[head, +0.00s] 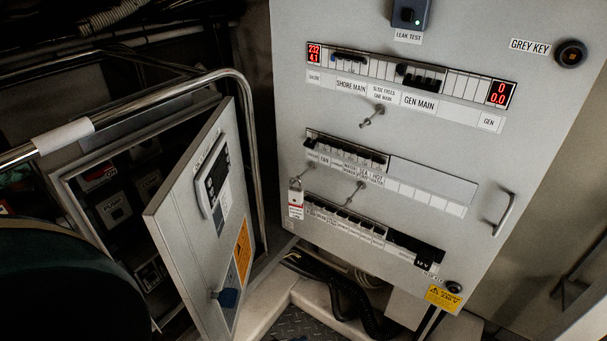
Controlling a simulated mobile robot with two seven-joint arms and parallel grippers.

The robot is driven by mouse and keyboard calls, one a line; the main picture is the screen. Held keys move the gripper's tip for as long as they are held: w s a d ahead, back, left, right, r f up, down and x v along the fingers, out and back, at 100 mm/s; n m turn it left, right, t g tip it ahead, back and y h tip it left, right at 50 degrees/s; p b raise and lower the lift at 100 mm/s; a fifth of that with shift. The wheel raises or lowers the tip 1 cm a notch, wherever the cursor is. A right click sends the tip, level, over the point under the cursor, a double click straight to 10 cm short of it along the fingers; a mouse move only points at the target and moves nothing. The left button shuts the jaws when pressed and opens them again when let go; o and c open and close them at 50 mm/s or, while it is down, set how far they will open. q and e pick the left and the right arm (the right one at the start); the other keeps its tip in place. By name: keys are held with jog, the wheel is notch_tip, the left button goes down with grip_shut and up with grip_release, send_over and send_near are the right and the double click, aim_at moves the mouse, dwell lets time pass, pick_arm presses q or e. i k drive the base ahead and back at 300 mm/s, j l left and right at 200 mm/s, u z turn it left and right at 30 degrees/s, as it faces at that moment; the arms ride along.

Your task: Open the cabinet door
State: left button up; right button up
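A grey cabinet door (205,215) with a small display panel, an orange label and a dark blue latch (228,297) stands swung out at the left of the head view. Behind it the cabinet box (72,192) shows dark electrical parts inside. A larger grey electrical panel (425,150) fills the centre and right, with rows of breakers and red digits. It has a curved metal handle (503,213) near its right edge. I cannot tell which of the two is the task's door. Neither of my grippers is in view.
A bent metal rail (180,90) runs in front of the cabinet box and down behind the small door. Keys and a red-and-white tag (296,200) hang on the panel. Black cables (345,300) lie below. A large dark rounded shape (50,285) blocks the lower left.

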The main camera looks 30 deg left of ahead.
aim_at(204, 248)
jog(key=u, duration=0.45)
jog(key=l+u, duration=0.1)
jog(key=u, duration=0.85)
jog(key=k+u, duration=0.1)
jog(key=u, duration=0.35)
